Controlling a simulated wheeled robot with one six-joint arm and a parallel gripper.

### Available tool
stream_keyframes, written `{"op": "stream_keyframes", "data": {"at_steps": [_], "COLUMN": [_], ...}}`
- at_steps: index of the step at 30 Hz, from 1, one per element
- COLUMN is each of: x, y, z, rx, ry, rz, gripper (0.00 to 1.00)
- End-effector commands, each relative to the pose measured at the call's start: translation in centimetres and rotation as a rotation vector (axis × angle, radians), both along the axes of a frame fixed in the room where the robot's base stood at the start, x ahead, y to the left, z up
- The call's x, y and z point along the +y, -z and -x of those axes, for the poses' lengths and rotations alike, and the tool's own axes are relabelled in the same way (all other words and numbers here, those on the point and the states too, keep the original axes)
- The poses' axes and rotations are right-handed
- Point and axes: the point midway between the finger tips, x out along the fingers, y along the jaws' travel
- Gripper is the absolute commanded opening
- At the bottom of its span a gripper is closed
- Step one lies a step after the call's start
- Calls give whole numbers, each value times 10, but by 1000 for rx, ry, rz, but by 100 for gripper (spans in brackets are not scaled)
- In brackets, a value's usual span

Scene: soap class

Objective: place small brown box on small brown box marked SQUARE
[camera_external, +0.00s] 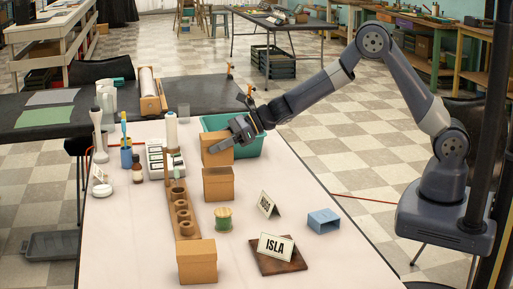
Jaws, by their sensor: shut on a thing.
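My gripper (230,137) reaches in from the right and is shut on a small brown box (216,153), near the front of the teal bin. A second small brown box (218,186) stands just below the held one in the picture; I cannot tell whether they touch. A third small brown box (197,263) stands at the near end of the table, by the wooden strip. I see no readable SQUARE mark on any box. The gripper's fingers partly cover the held box.
The teal bin (250,148) stands behind the gripper. A wooden strip with brown rings (182,215) runs along the left. A green spool (223,219), a small sign (267,204), an ISLA sign (276,248) and a blue open box (323,221) stand nearby.

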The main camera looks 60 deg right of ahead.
Motion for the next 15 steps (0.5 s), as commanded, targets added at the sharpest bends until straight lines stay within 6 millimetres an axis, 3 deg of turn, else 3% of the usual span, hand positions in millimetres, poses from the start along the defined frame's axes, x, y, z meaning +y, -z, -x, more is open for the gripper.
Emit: {"op": "stream_keyframes", "data": {"at_steps": [4,15], "x": [0,0], "y": [22,26], "z": [0,0], "rx": [2,-1], "ry": [0,0], "rz": [-1,-1], "gripper": [31,31]}}
